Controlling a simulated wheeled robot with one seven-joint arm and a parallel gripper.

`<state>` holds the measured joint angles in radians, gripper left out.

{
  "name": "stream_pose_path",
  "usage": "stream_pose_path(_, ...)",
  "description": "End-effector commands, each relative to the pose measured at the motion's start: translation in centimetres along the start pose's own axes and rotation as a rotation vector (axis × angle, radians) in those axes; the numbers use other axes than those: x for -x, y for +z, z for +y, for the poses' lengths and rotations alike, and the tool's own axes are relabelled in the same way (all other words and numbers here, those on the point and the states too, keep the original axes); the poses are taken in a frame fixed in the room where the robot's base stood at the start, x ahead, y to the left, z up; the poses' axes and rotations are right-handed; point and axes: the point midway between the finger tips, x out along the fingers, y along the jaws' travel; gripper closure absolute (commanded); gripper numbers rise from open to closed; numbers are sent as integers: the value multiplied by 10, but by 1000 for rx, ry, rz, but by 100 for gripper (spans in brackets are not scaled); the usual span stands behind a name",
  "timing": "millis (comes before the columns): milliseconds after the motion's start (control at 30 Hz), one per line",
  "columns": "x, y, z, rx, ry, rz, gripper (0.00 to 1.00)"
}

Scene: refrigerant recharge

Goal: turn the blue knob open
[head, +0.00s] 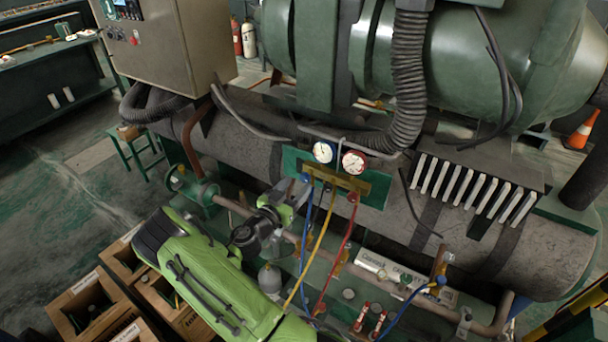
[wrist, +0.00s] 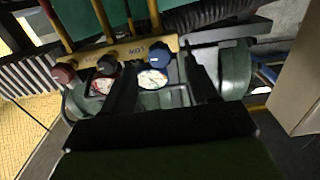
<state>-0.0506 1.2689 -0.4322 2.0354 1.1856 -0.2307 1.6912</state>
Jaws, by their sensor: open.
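The blue knob (wrist: 158,53) sits on the brass manifold (wrist: 125,51) in the wrist view, where the manifold appears upside down. My gripper (wrist: 163,62) is open, its two dark fingers pointing at the manifold. The blue knob shows between the fingertips; I cannot tell whether they touch it. In the head view my gripper (head: 296,190) is at the left end of the manifold (head: 338,181), partly over the blue knob's area. The knob's turn position is not readable.
A white-faced gauge (head: 324,152) and a red gauge (head: 354,162) sit above the manifold. A red knob (wrist: 64,73) and a dark knob (wrist: 106,65) are beside the blue one. A yellow hose (head: 319,245) and a red hose (head: 338,255) hang below. Wooden crates (head: 92,300) stand lower left.

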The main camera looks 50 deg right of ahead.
Motion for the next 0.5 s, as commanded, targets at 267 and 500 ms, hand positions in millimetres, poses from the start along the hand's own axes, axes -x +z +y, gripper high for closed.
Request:
stream_pose_path(267, -52, -1, 0, 0, 2, 0, 41)
stream_pose_path(500, -58, 0, 0, 2, -1, 0, 41)
